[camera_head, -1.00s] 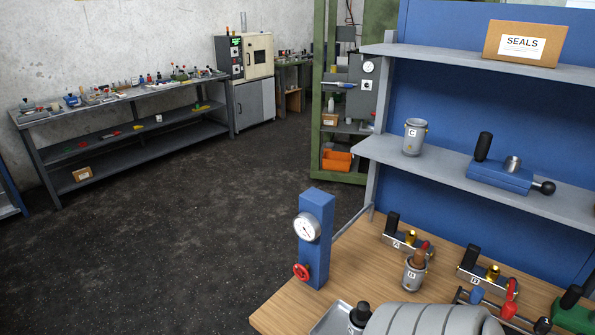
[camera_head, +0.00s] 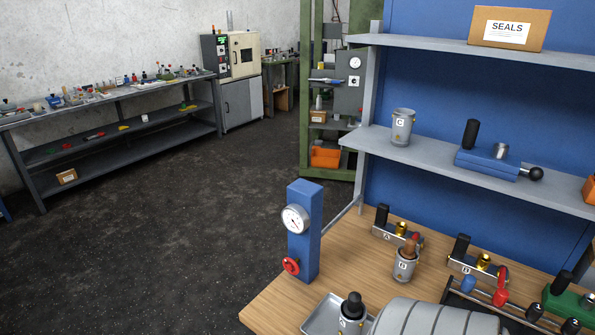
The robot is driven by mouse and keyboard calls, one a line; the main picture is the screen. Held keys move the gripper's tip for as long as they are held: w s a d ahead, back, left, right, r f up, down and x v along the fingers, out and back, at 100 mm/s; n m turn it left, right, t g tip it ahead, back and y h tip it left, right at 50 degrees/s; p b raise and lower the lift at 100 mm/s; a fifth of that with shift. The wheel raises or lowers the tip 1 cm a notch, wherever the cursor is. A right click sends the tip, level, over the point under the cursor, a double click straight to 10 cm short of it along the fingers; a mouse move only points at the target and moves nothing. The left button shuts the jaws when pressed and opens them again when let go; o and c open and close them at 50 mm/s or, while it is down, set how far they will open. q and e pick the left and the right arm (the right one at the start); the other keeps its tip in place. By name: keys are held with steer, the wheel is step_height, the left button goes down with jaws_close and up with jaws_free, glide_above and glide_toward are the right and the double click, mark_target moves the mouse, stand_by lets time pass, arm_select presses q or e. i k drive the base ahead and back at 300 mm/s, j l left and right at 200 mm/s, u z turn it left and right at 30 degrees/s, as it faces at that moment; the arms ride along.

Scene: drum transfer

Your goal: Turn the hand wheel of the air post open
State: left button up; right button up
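The air post is a blue upright block (camera_head: 305,237) at the left corner of the wooden bench. It carries a round white gauge (camera_head: 295,219) and, below it, a red hand wheel (camera_head: 291,266). The wheel faces left and toward me. Whether the wheel is open or closed cannot be told. Neither of my grippers is in view, and nothing touches the wheel.
The wooden bench (camera_head: 270,310) holds a metal tray (camera_head: 318,312), a canister marked B (camera_head: 404,265), several fixtures and a large grey ribbed body (camera_head: 435,318). Shelves (camera_head: 440,165) rise behind, with canister C (camera_head: 402,128) and a SEALS box (camera_head: 509,28). Dark floor left of the bench is clear.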

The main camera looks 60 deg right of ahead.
mark_target(293, 263)
steer(key=i+z, duration=0.1)
steer(key=z, duration=0.3)
steer(key=i+j+z, duration=0.1)
steer(key=z, duration=0.3)
steer(key=i+j+z, duration=0.1)
steer(key=z, duration=0.3)
steer(key=j+z, duration=0.2)
steer(key=z, duration=0.2)
